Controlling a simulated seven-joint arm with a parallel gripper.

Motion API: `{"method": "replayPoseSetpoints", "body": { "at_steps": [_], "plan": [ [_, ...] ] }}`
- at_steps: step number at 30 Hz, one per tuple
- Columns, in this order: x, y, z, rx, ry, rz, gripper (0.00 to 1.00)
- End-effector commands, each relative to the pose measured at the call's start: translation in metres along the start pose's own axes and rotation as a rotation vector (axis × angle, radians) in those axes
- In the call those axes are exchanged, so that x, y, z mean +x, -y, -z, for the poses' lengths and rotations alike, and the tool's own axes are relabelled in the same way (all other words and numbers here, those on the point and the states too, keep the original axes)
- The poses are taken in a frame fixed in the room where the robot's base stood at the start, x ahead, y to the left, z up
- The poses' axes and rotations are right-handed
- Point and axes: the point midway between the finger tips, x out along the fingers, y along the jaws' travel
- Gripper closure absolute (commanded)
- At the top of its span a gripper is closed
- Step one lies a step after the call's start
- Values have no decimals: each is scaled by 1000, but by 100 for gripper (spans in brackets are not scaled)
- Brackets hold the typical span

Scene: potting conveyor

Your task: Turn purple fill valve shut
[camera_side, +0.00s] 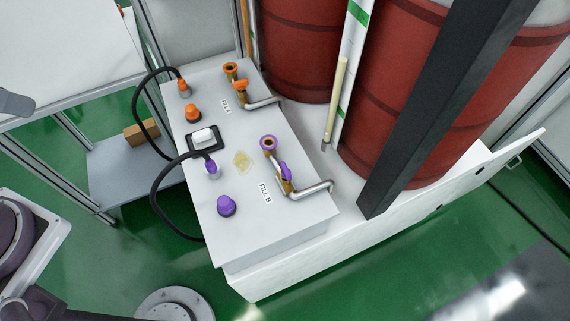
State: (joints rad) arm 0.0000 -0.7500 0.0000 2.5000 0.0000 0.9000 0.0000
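The purple fill valve (286,171) sits on the white cabinet top beside the "FILL B" label (265,194). It has a brass body, a purple-ringed round opening (268,143) at its upper end and a bent metal pipe (315,190) at its lower right. Its small purple handle appears to lie roughly along the brass body, but its exact angle is hard to tell. My gripper is not in view, and nothing touches the valve.
A similar orange valve (240,86) stands further back. A purple knob (226,205), an orange knob (193,113) and black hoses (160,188) occupy the cabinet's left side. Red drums (400,95) and a dark post (430,110) stand to the right.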

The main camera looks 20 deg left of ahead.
Motion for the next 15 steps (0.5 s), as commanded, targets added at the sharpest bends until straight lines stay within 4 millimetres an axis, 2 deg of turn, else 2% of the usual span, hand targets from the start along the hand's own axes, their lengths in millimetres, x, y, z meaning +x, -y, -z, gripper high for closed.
{"method": "replayPoseSetpoints", "body": {
  "at_steps": [2, 4, 5, 8, 9, 11, 12, 14, 15],
  "plan": [
    [0, 0, 2, 15, 4, 2, 68],
    [2, -2, 13, 107, 31, 15, 68],
    [5, -4, 22, 177, 51, 22, 68],
    [24, -23, 62, 539, 141, 33, 68],
    [36, -36, 79, 707, 176, 24, 68],
    [60, -60, 101, 953, 222, -5, 68],
    [78, -79, 112, 1114, 246, -35, 68],
    [109, -111, 123, 1347, 276, -94, 68],
    [131, -135, 127, 1496, 287, -143, 68]
  ]
}}
